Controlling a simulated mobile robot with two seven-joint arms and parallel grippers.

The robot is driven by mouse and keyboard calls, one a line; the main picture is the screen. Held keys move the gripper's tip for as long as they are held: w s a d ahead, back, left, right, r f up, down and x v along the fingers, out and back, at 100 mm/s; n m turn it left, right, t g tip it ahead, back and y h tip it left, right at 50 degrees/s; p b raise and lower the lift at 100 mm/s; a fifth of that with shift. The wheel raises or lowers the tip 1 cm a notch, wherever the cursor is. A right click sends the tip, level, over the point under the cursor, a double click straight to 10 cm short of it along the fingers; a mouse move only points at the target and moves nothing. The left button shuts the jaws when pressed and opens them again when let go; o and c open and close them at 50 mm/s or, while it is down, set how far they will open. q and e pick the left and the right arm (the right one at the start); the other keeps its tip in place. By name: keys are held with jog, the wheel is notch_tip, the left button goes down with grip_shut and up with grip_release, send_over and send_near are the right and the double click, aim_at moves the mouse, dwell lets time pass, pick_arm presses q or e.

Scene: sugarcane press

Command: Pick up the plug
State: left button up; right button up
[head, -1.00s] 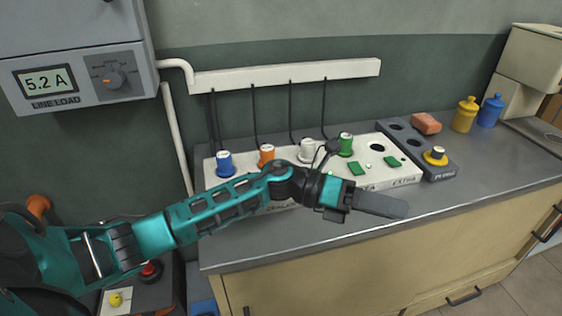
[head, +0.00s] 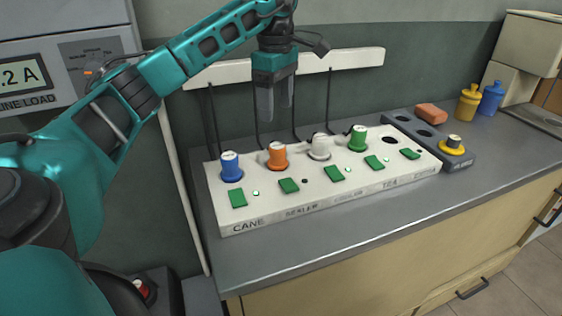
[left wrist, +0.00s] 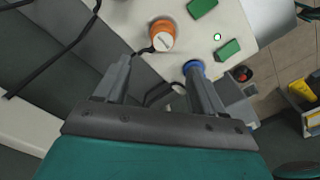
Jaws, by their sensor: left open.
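Several plugs with coloured collars stand upright in a white socket strip (head: 330,192): a blue plug (head: 231,168), an orange plug (head: 277,157), a white plug (head: 320,148) and a green plug (head: 357,139). A yellow plug (head: 452,146) sits in a dark block (head: 400,122) to the right. My left gripper (head: 276,104) points down, open and empty, above the orange plug and apart from it. In the left wrist view the orange plug (left wrist: 162,36) shows beyond and between the fingers; the blue plug (left wrist: 193,67) is partly hidden by the right finger. My right gripper is out of view.
Black cords hang from a white wall rail (head: 340,63) behind the strip. Green switches (head: 289,186) line its front. A sponge (head: 431,113), a yellow bottle (head: 468,104) and a blue bottle (head: 491,98) stand at the back right. The front counter (head: 330,232) is clear.

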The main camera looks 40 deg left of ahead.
aim_at(277, 146)
pick_arm(q)
notch_tip(277, 146, down, 7)
jog(key=shift+d+f+b, duration=0.1)
jog(key=shift+b, duration=0.6)
notch_tip(277, 146, down, 5)
jog(key=shift+s+d+f+b, duration=0.1)
jog(key=shift+s+d+b, duration=0.05)
jog(key=shift+b, duration=0.5)
jog(key=shift+c, duration=0.2)
jog(key=c, duration=0.9)
